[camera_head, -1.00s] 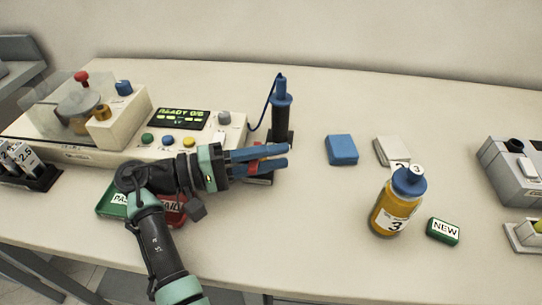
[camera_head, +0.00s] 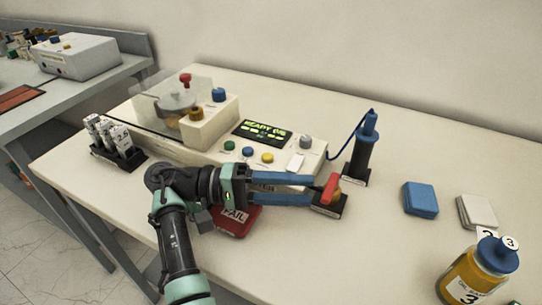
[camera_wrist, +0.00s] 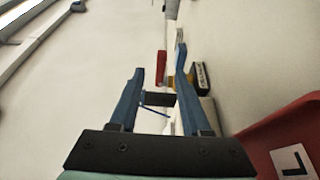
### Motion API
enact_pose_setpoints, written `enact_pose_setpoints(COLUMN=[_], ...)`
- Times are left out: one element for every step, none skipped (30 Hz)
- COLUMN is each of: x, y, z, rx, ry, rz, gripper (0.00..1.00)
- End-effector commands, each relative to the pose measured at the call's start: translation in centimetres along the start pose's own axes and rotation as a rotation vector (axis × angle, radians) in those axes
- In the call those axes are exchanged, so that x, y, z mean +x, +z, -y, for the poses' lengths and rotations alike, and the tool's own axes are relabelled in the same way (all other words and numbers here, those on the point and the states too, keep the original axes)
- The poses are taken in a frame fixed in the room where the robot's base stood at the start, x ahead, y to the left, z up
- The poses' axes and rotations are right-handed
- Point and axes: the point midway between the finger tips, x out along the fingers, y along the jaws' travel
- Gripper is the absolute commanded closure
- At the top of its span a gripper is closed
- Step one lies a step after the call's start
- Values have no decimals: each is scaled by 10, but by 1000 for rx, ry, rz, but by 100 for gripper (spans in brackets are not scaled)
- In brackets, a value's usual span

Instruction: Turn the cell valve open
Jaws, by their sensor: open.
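The white tester (camera_head: 215,138) stands left of centre in the head view, its display reading "READY". My gripper (camera_head: 312,190) is open in front of the tester, fingers pointing right. Its fingertips are close to a red-handled item (camera_head: 330,188) on a small black base; contact is unclear. In the wrist view the gripper (camera_wrist: 160,65) shows spread fingers, with the red item (camera_wrist: 161,66) beyond them.
A red FAIL tray (camera_head: 238,219) lies under my gripper. A vial rack (camera_head: 118,152) stands left of the tester. A blue block (camera_head: 420,198) and an amber bottle (camera_head: 478,272) are to the right.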

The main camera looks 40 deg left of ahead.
Motion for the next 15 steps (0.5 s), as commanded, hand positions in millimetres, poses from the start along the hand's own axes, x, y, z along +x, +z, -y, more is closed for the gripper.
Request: enact_pose_setpoints(x=[-7,-11,-16,-20,-23,-27,-29,-32,-35,-37,-38,-40,-41,-42,-43], y=[0,0,0,0,0,0,0,0,0,0,0,0,0,0,0], z=[1,1,1,1,1,1,0,0,0,0,0,0,0,0,0], rx=[-2,-2,-3,-3,-4,-3,-2,-1,-2,-2,-2,-2,-2,-2,-3], ry=[-3,-2,-3,-3,-2,-3,-2,-2,-2,-2,-2,-1,-1,-1,-2], rz=[-1,-1,-2,-2,-1,-1,0,0,0,0,1,1,1,1,1], gripper=[52,52,52,52,52,52,52,52,52,52,52,52,52,52,52])
